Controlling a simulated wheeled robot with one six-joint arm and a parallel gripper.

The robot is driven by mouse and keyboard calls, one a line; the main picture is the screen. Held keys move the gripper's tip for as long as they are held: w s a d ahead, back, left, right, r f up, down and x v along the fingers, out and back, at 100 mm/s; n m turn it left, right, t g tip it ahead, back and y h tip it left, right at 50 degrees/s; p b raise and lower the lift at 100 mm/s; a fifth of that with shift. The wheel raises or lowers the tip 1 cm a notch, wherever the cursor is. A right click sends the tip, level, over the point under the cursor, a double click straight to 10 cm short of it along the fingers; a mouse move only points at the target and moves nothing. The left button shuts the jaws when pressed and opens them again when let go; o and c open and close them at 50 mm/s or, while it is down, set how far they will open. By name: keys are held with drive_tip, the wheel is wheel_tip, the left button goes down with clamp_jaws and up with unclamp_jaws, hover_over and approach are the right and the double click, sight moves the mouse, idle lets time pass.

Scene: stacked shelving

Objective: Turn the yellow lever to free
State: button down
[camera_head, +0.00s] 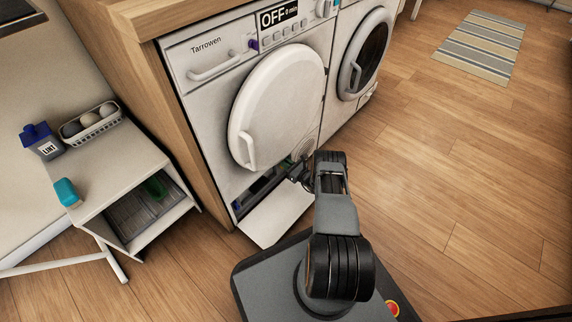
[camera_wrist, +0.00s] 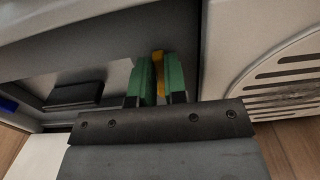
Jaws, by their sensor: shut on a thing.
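The yellow lever (camera_wrist: 158,66) shows in the wrist view as a narrow yellow strip between the two green fingers of my gripper (camera_wrist: 160,84). The fingers are shut on it, one on each side. Most of the lever is hidden by the fingers, so which way it points cannot be told. In the head view my gripper (camera_head: 301,172) reaches into the low opening of the left machine (camera_head: 208,105), above its folded-down flap (camera_head: 272,218). The lever cannot be made out there.
A dark block (camera_wrist: 75,95) lies inside the opening, left of the fingers. A round slotted grille (camera_wrist: 290,85) is on the right. The machine's round door (camera_head: 275,100) is shut above. A small shelf unit (camera_head: 110,165) stands left.

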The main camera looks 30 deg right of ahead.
drive_tip(key=shift+a, duration=0.1)
drive_tip(key=c, duration=1.2)
unclamp_jaws()
drive_tip(key=shift+o, duration=0.2)
drive_tip(key=p+v, duration=0.4)
drive_tip(key=v, duration=1)
drive_tip(key=shift+w, duration=0.1)
